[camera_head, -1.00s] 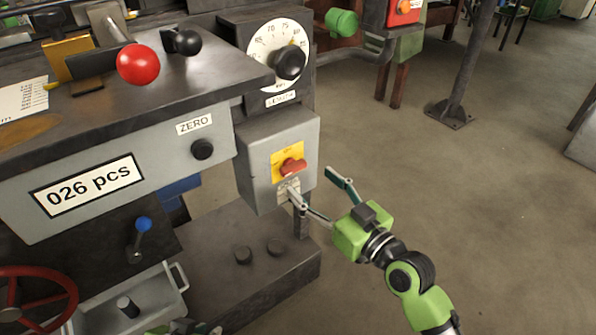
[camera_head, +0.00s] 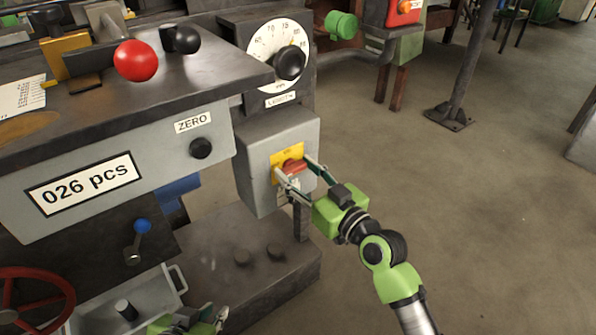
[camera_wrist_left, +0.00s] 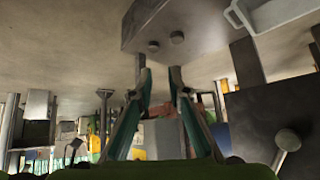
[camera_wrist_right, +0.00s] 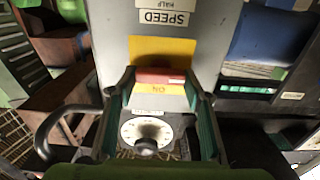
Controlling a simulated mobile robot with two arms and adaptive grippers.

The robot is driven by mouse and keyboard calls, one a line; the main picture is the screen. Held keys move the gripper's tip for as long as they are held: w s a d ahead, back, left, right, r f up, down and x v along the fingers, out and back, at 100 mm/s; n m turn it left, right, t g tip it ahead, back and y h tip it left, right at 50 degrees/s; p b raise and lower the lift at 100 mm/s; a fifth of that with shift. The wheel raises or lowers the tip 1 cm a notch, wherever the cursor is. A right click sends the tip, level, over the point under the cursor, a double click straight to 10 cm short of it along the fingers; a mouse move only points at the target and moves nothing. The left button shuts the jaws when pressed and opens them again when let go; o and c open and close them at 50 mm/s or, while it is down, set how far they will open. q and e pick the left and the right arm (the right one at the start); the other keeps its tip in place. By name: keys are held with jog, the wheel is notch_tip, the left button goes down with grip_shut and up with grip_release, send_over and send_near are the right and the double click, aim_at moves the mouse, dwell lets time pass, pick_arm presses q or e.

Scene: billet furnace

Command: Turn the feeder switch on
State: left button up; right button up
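The feeder switch is a red knob (camera_head: 293,167) on a yellow plate (camera_head: 287,152) on a grey box (camera_head: 252,170). My right gripper (camera_head: 293,165) is open, with its fingertips on either side of the knob. In the right wrist view the red knob (camera_wrist_right: 160,77) lies between the fingertips (camera_wrist_right: 159,80), and "ON" is printed on the yellow plate (camera_wrist_right: 160,48) beside it. I cannot tell whether the fingers touch the knob. My left gripper (camera_head: 208,318) is low at the bottom edge. In the left wrist view it (camera_wrist_left: 160,80) is open and empty.
A length dial (camera_head: 270,45) with a black knob sits above the switch box. A grey panel with a ZERO button (camera_head: 201,149) and a counter label (camera_head: 84,183) is to the left. A grey tray (camera_head: 150,300) is low left.

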pick_arm(q)
jog(key=shift+s, duration=0.1)
